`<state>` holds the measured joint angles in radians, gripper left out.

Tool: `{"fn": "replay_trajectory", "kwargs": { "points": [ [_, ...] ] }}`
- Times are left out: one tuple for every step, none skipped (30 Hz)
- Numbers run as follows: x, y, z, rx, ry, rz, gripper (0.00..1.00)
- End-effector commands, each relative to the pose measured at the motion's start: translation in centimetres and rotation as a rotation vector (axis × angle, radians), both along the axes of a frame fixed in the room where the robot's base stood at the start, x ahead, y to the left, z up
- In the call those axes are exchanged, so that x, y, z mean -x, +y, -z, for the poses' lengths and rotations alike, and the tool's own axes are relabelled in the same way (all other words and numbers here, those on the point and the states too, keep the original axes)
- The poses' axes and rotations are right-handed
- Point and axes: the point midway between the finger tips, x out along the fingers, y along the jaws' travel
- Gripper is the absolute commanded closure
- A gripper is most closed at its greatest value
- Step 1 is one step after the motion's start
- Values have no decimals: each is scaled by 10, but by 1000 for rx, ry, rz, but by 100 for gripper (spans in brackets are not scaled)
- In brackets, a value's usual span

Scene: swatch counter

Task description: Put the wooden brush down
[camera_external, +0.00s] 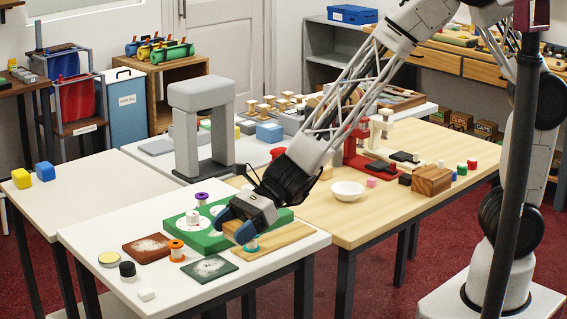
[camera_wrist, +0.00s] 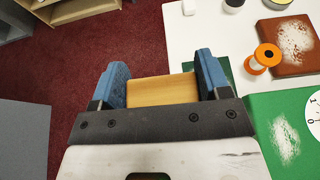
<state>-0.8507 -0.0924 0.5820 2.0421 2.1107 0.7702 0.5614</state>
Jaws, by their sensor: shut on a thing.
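The wooden brush (camera_wrist: 162,90) shows in the wrist view as a plain light-wood block between the two blue fingertips. My gripper (camera_wrist: 162,85) is shut on it, one finger at each end of the visible wood. In the external view my gripper (camera_external: 238,230) is low over the white table, by the front edge of the green board (camera_external: 190,236). A light-wood plank shape (camera_external: 285,238) shows beside and below the fingers there. I cannot tell whether it is the brush or a separate piece, nor whether the brush touches the table. The bristles are hidden.
An orange spool (camera_external: 176,250), a brown powdered swatch (camera_external: 147,248) and a dark green powdered swatch (camera_external: 209,268) lie left of my gripper. A grey arch (camera_external: 188,135) stands behind the green board. A white bowl (camera_external: 347,191) is to the right. The table's front edge (camera_external: 270,261) is close.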

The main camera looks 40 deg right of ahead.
Motion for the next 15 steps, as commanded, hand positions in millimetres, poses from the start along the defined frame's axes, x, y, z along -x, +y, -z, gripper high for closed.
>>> {"fn": "replay_trajectory", "kwargs": {
  "points": [
    [-6, -6, -5, -5, -5, 11, 54],
    [-9, -9, -5, -5, -5, 16, 54],
    [-14, -14, -5, -5, -5, 25, 54],
    [-17, -18, -5, -5, -5, 33, 54],
    [-21, -22, -5, -5, -5, 40, 54],
    [-26, -28, -4, -4, -5, 50, 54],
    [-30, -33, -4, -3, -4, 59, 54],
    [-35, -39, -4, -3, -4, 68, 54],
    [-40, -46, -3, -2, -3, 79, 54],
    [-44, -51, -3, -2, -3, 89, 54],
    [-49, -57, -3, -2, -3, 98, 54],
    [-54, -64, -3, -2, -4, 110, 54],
    [-59, -69, -3, -2, -3, 119, 54],
    [-63, -75, -3, -2, -3, 129, 54],
    [-68, -82, -3, -2, -2, 141, 54]
  ]
}}
